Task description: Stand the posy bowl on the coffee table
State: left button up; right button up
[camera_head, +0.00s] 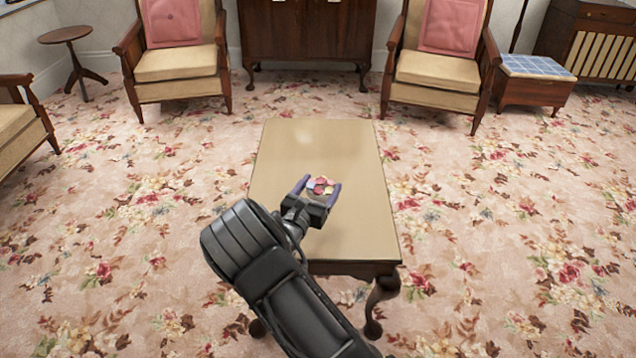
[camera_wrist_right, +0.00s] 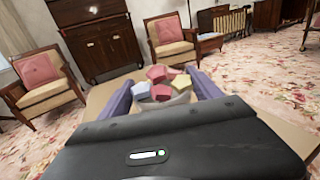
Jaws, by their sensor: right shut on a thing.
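The posy bowl (camera_head: 320,186) shows as a small cluster of pink, red, white and yellow flowers between the purple fingers of my right gripper (camera_head: 321,188). In the right wrist view the flowers and a pale bowl (camera_wrist_right: 165,97) sit between the two fingers, and the gripper (camera_wrist_right: 163,96) is shut on it. The coffee table (camera_head: 320,145) has a bare tan top and dark curved legs. The gripper and bowl are over the middle of its top. I cannot tell whether the bowl touches the surface. My left gripper is not in view.
Two armchairs with pink cushions, one on the left (camera_head: 178,65) and one on the right (camera_head: 443,60), stand beyond the table. A dark cabinet (camera_head: 306,30) is between them. A blue-topped stool (camera_head: 536,68) and a small round table (camera_head: 66,36) stand farther out. The tabletop around the bowl is clear.

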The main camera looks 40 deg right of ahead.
jog(key=f+b, duration=0.1)
jog(key=f, duration=0.2)
jog(key=w+f, duration=0.1)
jog(key=f, duration=0.2)
jog(key=shift+w+f+b, duration=0.15)
jog(key=shift+f+b, duration=0.05)
jog(key=shift+b, duration=0.15)
jog(key=shift+f, duration=0.4)
notch_tip(320, 180, down, 3)
jog(key=shift+r+b, duration=0.1)
jog(key=shift+b, duration=0.5)
jog(key=o, duration=1.6)
jog(key=shift+c, duration=0.2)
jog(key=shift+s, duration=0.2)
jog(key=p+v, duration=0.2)
jog(key=v, duration=1)
